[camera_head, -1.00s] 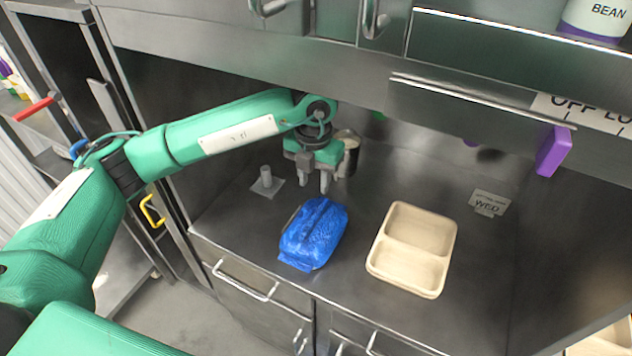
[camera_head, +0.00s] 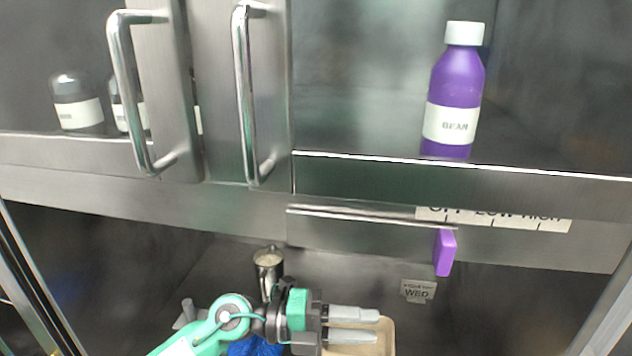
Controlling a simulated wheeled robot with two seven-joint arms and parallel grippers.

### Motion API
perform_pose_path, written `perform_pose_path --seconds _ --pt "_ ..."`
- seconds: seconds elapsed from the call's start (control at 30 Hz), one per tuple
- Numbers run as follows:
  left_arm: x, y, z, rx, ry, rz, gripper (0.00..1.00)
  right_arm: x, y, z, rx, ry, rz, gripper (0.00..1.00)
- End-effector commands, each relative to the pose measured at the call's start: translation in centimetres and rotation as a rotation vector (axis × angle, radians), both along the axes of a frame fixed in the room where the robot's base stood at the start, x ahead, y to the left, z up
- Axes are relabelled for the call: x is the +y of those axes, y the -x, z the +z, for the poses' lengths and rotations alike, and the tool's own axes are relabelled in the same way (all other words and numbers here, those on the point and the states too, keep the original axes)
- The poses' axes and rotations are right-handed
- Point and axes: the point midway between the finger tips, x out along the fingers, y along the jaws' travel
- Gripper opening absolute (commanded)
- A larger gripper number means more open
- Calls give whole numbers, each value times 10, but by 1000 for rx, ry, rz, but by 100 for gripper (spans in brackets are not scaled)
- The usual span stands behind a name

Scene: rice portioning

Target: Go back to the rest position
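My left gripper (camera_head: 352,325) is low in the middle of the head view, its two grey fingers pointing right with a narrow gap between them and nothing seen held. It is in front of the beige tray (camera_head: 383,338), covering much of it. The blue bag (camera_head: 256,347) is mostly hidden behind my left arm and the picture's lower edge. A metal cup with pale contents (camera_head: 268,270) stands on the counter behind the arm. My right gripper is not in view.
Cabinet doors with long handles (camera_head: 245,95) and a shelf with a purple bottle labelled BEAN (camera_head: 455,95) fill the upper part. A purple slider (camera_head: 445,252) hangs below the shelf.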

Motion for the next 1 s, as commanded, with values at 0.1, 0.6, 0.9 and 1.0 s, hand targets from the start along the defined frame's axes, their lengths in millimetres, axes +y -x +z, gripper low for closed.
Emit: perform_pose_path --seconds 0.1,0.6,0.9,1.0 --pt "9 -8 32 129 259 141 36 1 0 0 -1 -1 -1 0" --pt "174 -81 -25 871 847 1054 36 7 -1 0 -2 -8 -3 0" --pt "261 -14 -176 1441 707 1637 36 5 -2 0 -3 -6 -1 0" --pt "275 26 -216 1611 591 1776 36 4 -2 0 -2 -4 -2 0"
